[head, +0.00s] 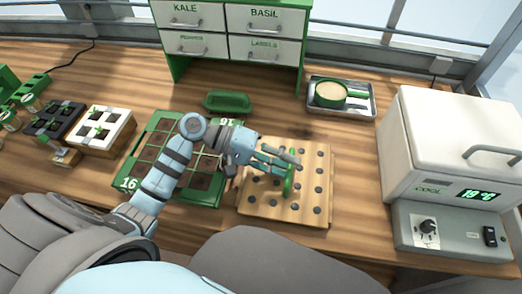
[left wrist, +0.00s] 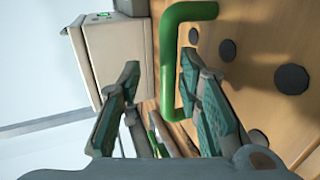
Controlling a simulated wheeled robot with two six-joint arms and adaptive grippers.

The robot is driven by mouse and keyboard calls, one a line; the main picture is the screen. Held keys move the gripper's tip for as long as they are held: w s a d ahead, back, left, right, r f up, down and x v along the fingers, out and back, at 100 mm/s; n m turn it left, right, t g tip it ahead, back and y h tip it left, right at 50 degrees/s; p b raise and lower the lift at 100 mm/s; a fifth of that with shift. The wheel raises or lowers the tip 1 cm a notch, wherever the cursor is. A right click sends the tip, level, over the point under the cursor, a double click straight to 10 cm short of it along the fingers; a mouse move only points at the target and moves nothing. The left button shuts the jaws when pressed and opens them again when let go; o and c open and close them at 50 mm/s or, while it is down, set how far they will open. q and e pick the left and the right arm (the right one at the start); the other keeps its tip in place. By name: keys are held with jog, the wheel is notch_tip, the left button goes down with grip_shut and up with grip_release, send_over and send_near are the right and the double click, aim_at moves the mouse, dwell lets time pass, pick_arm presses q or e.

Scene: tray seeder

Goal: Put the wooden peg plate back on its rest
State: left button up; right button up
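The wooden peg plate (head: 313,209), dotted with dark round spots, lies on the bench right of the green seed tray (head: 136,173). A green handle (head: 290,176) stands up from it. My left gripper (head: 292,164) is over the plate with its fingers at the handle. In the left wrist view, the fingers (left wrist: 158,70) are apart, and the handle (left wrist: 170,62) shows between their tips, closer to one finger; a clear grip does not show. The plate (left wrist: 254,50) fills the right of that view. I cannot make out a separate rest. My right gripper is not in view.
A metal tray with a round green-rimmed sieve (head: 331,93) is behind the plate. A white cooler box (head: 440,130) stands at right. A drawer cabinet (head: 235,45) and small green dish (head: 227,101) are at the back. Seedling blocks (head: 103,130) sit at left.

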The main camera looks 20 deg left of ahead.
pick_arm(q)
jog(key=v, duration=1)
jog(key=shift+s+a, duration=0.15)
jog(key=shift+a, duration=0.25)
jog(key=shift+r, duration=0.1)
